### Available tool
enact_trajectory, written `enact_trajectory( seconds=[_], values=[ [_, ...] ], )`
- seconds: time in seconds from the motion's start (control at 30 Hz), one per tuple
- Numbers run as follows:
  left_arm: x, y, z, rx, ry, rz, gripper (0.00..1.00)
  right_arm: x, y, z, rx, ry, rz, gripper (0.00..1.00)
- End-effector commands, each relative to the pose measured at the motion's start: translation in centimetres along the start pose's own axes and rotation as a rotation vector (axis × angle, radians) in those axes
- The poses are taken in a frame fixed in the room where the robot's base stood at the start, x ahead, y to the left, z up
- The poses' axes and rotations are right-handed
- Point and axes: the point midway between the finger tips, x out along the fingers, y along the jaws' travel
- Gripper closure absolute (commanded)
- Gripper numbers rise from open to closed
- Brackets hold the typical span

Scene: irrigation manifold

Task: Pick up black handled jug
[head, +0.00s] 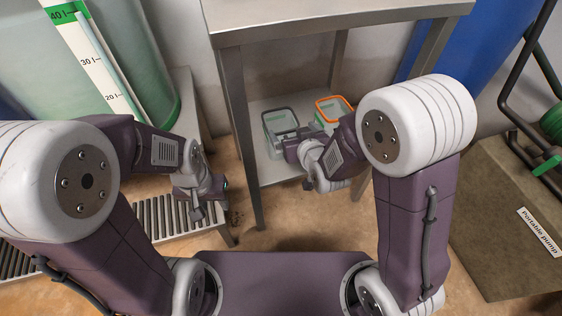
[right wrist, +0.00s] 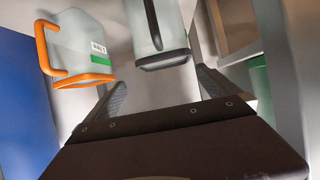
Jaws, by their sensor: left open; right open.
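The black handled jug (head: 279,147) is a clear jug with a dark rim, on the lower shelf of the metal table in the head view. In the right wrist view the jug (right wrist: 157,22) shows with its dark handle and edge near the top centre. My right gripper (head: 288,140) is at the jug, partly covering it. In the right wrist view its fingers (right wrist: 162,82) are apart, with the jug's dark edge just beyond and between the tips; I cannot tell whether they touch. My left gripper (head: 198,208) is open and empty, low at the left, away from the jug.
An orange handled jug (head: 331,104) stands beside it on the shelf (head: 270,173); it also shows in the right wrist view (right wrist: 85,42). The table top (head: 340,10) is above and its front leg (head: 242,140) is close left. A green-tinted tank (head: 135,50) stands left, a slatted grate (head: 160,215) below.

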Motion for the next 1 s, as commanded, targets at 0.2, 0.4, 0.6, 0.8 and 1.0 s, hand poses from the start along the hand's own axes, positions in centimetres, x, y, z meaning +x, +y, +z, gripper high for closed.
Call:
enact_trajectory(
  seconds=[0.2,0.4,0.6,0.8,1.0],
  values=[
    [3.8,-0.1,0.4,0.000,0.001,0.000,0.57,1.9,-1.0,2.2,-0.013,0.071,-0.015,0.00],
    [3.0,-0.1,0.3,0.000,0.001,0.000,0.57,3.1,-1.0,1.7,-0.013,0.070,-0.014,0.00],
    [3.9,-0.1,0.4,0.000,0.001,0.000,0.57,5.6,-1.0,1.8,-0.013,0.072,-0.015,0.00],
    [5.7,-0.1,0.6,0.000,0.001,0.000,0.57,7.5,-0.9,2.3,-0.013,0.074,-0.014,0.00],
    [7.5,-0.1,0.8,0.000,0.000,0.000,0.57,10.6,-0.9,1.9,-0.012,0.072,-0.014,0.00]
  ],
)
